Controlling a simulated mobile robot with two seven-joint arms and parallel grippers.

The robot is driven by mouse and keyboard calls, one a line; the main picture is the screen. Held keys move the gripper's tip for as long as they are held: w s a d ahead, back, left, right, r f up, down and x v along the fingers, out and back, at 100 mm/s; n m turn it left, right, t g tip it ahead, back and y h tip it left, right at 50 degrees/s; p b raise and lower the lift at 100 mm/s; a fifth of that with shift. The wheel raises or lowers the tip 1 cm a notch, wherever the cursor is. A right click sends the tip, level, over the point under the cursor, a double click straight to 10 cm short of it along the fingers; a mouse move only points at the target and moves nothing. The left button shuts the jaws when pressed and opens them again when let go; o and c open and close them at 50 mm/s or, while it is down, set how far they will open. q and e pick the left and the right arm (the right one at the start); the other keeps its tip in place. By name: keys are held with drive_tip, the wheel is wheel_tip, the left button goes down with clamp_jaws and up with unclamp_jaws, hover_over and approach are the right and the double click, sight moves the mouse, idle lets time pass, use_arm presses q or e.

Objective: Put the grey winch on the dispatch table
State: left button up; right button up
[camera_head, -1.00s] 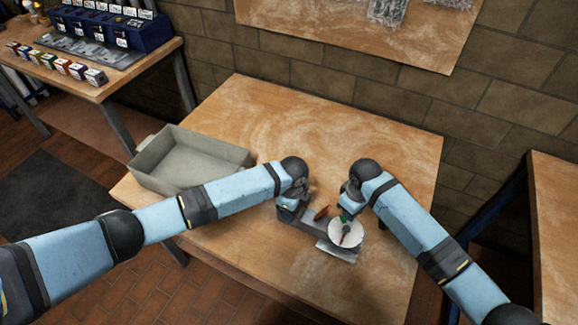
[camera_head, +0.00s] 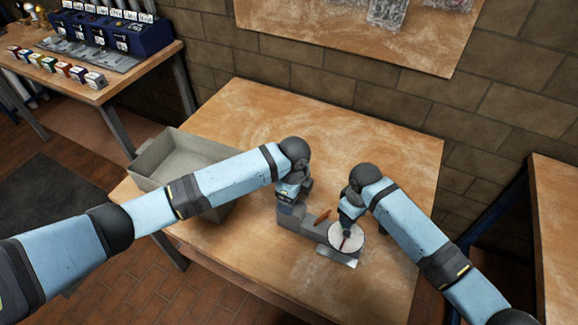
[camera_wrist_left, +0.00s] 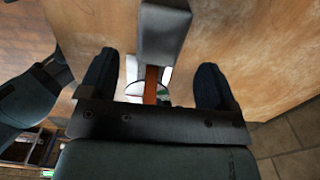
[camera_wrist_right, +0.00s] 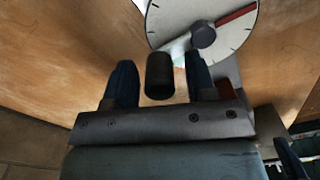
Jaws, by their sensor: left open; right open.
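The grey winch (camera_head: 298,222) lies on the wooden table in front of me, with a white dial (camera_head: 347,238) at its right end and an orange-red part (camera_head: 322,215) near its middle. My left gripper (camera_head: 287,203) is open at the winch's left end. In the left wrist view a grey post of the winch (camera_wrist_left: 162,30) stands ahead, in line with the gap between the fingers. My right gripper (camera_head: 347,227) is open above the dial. In the right wrist view a dark cylindrical knob (camera_wrist_right: 160,76) sits between its fingers. I cannot tell whether fingers touch the winch.
A grey open bin (camera_head: 150,160) stands left on the same table (camera_head: 260,115), behind my left forearm. Another wooden table (camera_head: 555,230) is at the right. The table's back half is clear.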

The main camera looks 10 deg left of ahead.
use_arm(q)
wheel_tip(320, 180, up, 3)
drive_tip(key=shift+r, duration=0.3)
use_arm(e)
drive_tip(key=shift+r, duration=0.2)
wheel_tip(320, 180, up, 12)
drive_tip(key=shift+f, duration=0.15)
idle(0.3)
